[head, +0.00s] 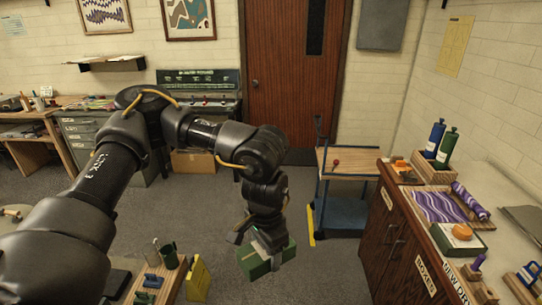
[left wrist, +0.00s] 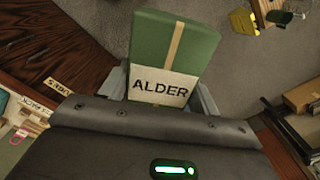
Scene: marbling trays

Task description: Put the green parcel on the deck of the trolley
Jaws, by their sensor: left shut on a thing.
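The green parcel (head: 252,267) has a tan band and, in the left wrist view (left wrist: 172,40), a pale label reading ALDER. My left gripper (head: 268,247) is shut on it and holds it over the grey floor, in front of and to the left of the trolley. The grey fingers show at both sides of the parcel in the left wrist view. The trolley (head: 318,185) has a blue frame, a wooden upper shelf and a blue lower deck (head: 345,213). A small red object (head: 336,162) is on the upper shelf. My right gripper is not in view.
A brown cabinet (head: 385,245) with bottles, marbled paper and trays on top stands right of the trolley. A wooden bench (head: 150,285) with a green mug and a yellow stand (head: 197,280) are at lower left. Open floor lies between parcel and trolley.

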